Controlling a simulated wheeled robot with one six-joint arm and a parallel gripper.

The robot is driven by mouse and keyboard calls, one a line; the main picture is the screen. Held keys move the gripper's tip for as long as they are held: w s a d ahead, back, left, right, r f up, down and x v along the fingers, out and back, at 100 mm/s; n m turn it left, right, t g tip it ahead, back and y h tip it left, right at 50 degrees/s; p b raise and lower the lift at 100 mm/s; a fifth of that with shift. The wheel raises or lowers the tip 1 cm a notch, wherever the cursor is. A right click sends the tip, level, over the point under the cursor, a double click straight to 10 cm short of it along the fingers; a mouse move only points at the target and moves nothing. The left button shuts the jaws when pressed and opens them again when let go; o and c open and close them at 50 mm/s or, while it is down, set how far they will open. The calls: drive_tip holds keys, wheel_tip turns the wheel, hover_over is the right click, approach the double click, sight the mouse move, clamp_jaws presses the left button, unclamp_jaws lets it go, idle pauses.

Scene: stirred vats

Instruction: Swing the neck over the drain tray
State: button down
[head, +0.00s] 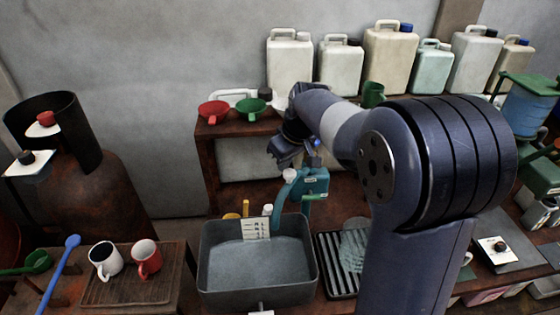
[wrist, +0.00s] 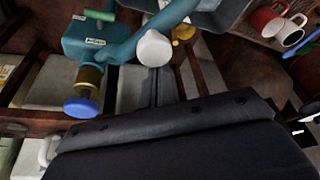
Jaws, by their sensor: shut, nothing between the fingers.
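A teal tap body (head: 315,181) with a blue knob on top stands behind the grey basin; it also shows in the wrist view (wrist: 85,40). Its curved teal neck (head: 283,196) points down and left toward the basin's back edge, and in the wrist view the neck (wrist: 160,20) runs to the upper right. A white knob (wrist: 154,48) sits on the neck. The ribbed drain tray (head: 328,262) lies right of the basin, partly hidden by my arm. My gripper (head: 282,157) is shut and empty, just above and left of the neck; I cannot tell whether it touches.
The grey basin (head: 210,270) stands in front of the neck. A board with two mugs (head: 147,258) is at left, beside a rusty tank (head: 95,195). Red (head: 213,111) and green funnels (head: 251,108) sit on the shelf, with several jugs (head: 290,60) behind.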

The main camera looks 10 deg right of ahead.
drive_tip(key=s+d+n+g+y, duration=0.1)
drive_tip(key=d+n+g, duration=0.2)
drive_tip(key=d+n, duration=0.8)
drive_tip(key=shift+d+n+y+p, duration=0.3)
drive_tip(key=shift+d+p, duration=0.1)
drive_tip(key=shift+d, duration=2.4)
drive_tip(key=s+a, duration=0.1)
drive_tip(key=a, duration=0.3)
drive_tip(key=b+v, duration=0.1)
drive_tip(key=v, duration=0.9)
drive_tip(key=shift+w, duration=0.45)
